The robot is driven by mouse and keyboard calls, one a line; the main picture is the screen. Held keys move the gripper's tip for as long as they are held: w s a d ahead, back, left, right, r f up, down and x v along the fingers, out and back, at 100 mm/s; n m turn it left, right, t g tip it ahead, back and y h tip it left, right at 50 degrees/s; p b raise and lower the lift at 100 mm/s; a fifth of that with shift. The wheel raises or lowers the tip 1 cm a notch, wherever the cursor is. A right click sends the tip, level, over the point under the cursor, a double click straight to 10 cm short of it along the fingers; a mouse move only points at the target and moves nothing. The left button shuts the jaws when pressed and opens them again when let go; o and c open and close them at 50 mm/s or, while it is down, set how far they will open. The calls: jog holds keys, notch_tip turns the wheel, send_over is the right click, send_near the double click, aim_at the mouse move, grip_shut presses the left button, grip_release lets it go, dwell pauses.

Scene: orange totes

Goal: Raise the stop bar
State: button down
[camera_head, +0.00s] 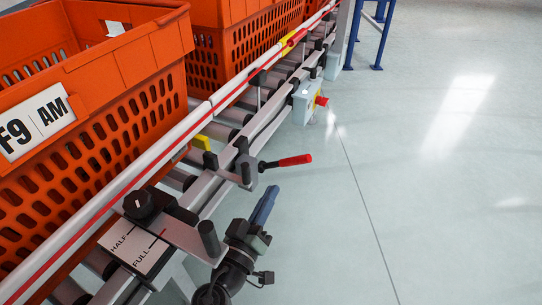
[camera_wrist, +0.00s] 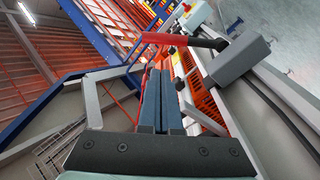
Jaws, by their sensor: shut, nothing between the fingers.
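A lever with a red grip (camera_head: 295,160) sticks out to the right from a dark pivot on the conveyor's side rail. It lies nearly level. In the wrist view the red grip (camera_wrist: 172,39) crosses beyond my fingertips, with its dark shaft leading to a grey housing (camera_wrist: 238,60). My gripper (camera_head: 268,192) is shut and empty, its blue fingers a little below the lever in the head picture; they look apart from it. The fingers (camera_wrist: 165,75) are together in the wrist view. I cannot tell which part is the stop bar; a yellow block (camera_head: 202,142) sits by the rollers near the lever.
Orange totes (camera_head: 115,125) stand on the roller conveyor at left, behind a red and white rail. A black knob (camera_head: 139,205) with a HALF/FULL plate (camera_head: 134,243) is near my arm. A grey box with a red button (camera_head: 321,101) is farther along. Floor at right is clear.

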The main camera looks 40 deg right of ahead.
aim_at(286, 163)
jog(key=shift+w+f, duration=0.1)
jog(key=shift+w, duration=0.1)
jog(key=shift+b+x, duration=1.75)
jog(key=shift+x, duration=3.25)
jog(key=shift+s, duration=0.1)
